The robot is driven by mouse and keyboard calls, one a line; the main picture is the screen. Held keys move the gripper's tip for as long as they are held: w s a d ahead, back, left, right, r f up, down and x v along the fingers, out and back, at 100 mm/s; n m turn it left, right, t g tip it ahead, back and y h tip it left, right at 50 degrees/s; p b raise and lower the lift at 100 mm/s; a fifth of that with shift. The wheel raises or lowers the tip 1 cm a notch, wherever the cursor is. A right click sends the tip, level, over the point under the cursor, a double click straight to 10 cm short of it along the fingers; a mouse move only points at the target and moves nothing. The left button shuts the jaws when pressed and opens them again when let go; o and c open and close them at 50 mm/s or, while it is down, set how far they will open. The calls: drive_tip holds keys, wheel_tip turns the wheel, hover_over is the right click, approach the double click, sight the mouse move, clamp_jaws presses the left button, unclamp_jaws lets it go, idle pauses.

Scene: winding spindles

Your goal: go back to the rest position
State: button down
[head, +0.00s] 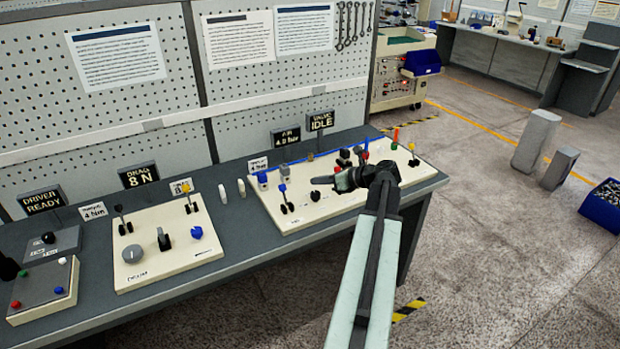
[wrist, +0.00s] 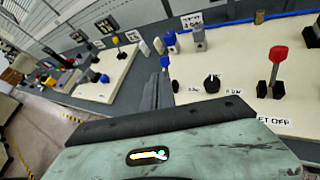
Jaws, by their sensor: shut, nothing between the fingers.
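My gripper (head: 322,181) is held out above the right-hand cream control panel (head: 300,222), at the end of my pale green and black arm. Its dark fingers point left in the head view and are shut with nothing between them. In the wrist view the fingers (wrist: 160,85) show as a narrow dark shape beside the panel's edge. My wrist hides part of the panel behind it.
The right panel carries a red-topped lever (wrist: 278,55), a black knob (wrist: 212,84) and several other controls. A left cream panel (head: 150,275) and a grey button box (head: 45,290) share the bench (head: 225,265). Grey blocks (head: 537,140) stand on the open floor at right.

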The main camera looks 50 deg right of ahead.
drive_tip(key=shift+s, duration=0.1)
idle(0.3)
drive_tip(key=w+a+f+n+g+y, duration=0.1)
drive_tip(key=w+a+n+y, duration=0.1)
drive_tip(key=w+a, duration=0.55)
drive_tip(key=w+a+n+g+y, duration=0.15)
drive_tip(key=w+a, duration=0.25)
drive_tip(key=a, duration=0.7)
drive_tip(key=w+a+f+n+g+y, duration=0.1)
drive_tip(key=w+a+n+y, duration=0.1)
drive_tip(key=w+a, duration=0.55)
drive_tip(key=s+a+f+n+g, duration=0.15)
drive_tip(key=a+n, duration=0.25)
drive_tip(key=a, duration=0.5)
drive_tip(key=a+f+n+g, duration=0.2)
drive_tip(key=a+f+n, duration=0.1)
drive_tip(key=a, duration=0.6)
drive_tip(key=s+a+f+n+g, duration=0.15)
drive_tip(key=a+n, duration=0.25)
drive_tip(key=a, duration=0.5)
drive_tip(key=s+a+f+n+g+h, duration=0.4)
drive_tip(key=s+a+f+n+h, duration=0.15)
drive_tip(key=n, duration=0.45)
drive_tip(key=s+d+n+h, duration=0.2)
drive_tip(key=d+n, duration=0.3)
drive_tip(key=n, duration=0.5)
drive_tip(key=shift+s+d, duration=0.35)
drive_tip(key=shift+s, duration=0.55)
